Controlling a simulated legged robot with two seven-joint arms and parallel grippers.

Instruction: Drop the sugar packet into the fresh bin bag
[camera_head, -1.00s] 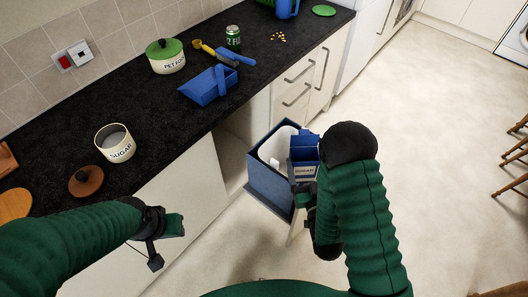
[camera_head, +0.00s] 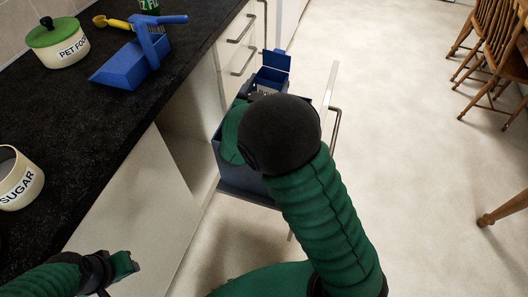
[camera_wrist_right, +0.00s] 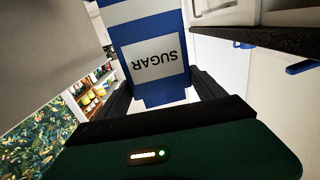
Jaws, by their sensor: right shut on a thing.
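The sugar packet (camera_head: 271,77), blue with a white label, shows beyond my right forearm in the head view, near the far side of the bin. In the right wrist view the packet (camera_wrist_right: 150,62) reads SUGAR upside down, between the fingers of my right gripper (camera_wrist_right: 160,92), which is shut on it. The blue bin (camera_head: 232,180) stands by the open cupboard front. My right arm covers most of its mouth, and the bin bag inside is hidden.
The black worktop (camera_head: 80,130) at left holds a sugar tin (camera_head: 18,180), a pet food tin (camera_head: 58,45) and a blue dustpan (camera_head: 130,65). A pulled-out panel with a handle (camera_head: 333,125) is beside the bin. Floor at right is open up to wooden chairs (camera_head: 490,40).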

